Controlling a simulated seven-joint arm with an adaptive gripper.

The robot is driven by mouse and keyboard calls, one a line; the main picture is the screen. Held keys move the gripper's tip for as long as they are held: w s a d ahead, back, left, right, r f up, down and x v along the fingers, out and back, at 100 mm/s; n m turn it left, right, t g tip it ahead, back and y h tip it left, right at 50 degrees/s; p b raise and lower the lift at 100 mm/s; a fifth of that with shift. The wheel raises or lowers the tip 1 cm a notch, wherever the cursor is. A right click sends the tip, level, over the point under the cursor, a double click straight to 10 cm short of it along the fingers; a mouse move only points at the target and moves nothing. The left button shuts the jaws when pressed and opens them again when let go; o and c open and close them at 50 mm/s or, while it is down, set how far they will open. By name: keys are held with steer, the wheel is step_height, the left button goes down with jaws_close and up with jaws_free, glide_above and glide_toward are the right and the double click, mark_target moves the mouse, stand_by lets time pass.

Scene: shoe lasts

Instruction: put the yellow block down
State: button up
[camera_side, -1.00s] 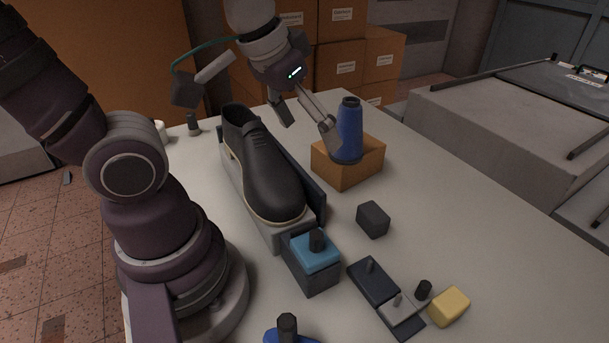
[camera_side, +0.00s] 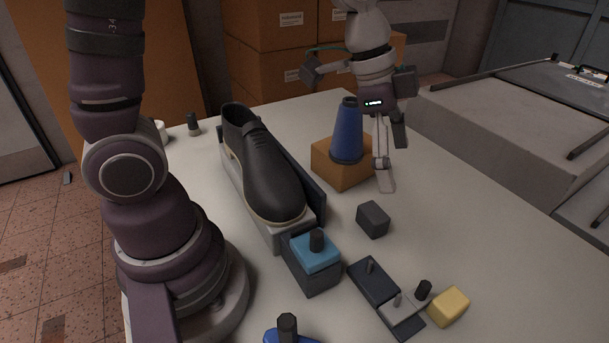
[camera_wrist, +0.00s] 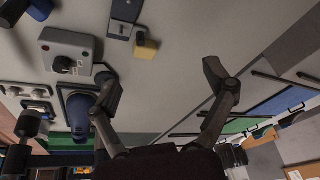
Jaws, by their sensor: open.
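The yellow block (camera_side: 449,306) lies on the table at the front right in the side view, beside a small dark peg. It also shows in the wrist view, as a small yellowish block (camera_wrist: 145,47) near the top, beyond my fingers. My gripper (camera_side: 392,162) is open and empty, above the table to the right of the blue cone (camera_side: 347,131). It is well behind the yellow block and apart from it. In the wrist view the two fingers (camera_wrist: 160,84) are spread wide with bare table between them.
The blue cone stands at an orange-brown box (camera_side: 343,178) close left of my gripper. A black shoe (camera_side: 262,168) rests on a grey stand. A dark grey cube (camera_side: 373,219), a light-blue-topped block (camera_side: 315,252) and a plate with pegs (camera_side: 374,283) stand farther forward. The table's right side is clear.

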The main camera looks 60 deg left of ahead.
mark_target(451, 298)
steer(key=w+d+f+m+g+h, duration=0.1)
steer(key=d+f+m, duration=0.1)
steer(key=d+f, duration=0.2)
steer(key=w+d+f+m+g+h, duration=0.1)
steer(key=d+f+m, duration=0.2)
steer(key=f, duration=0.4)
steer(key=w+d+f+m+h, duration=0.1)
steer(key=w+d+f+m, duration=0.1)
steer(key=d+f, duration=0.3)
steer(key=shift+d+f+g, duration=0.15)
steer(key=shift+f+g, duration=0.25)
steer(key=shift+f, duration=0.35)
steer(key=shift+c, duration=0.3)
steer(key=c, duration=1.2)
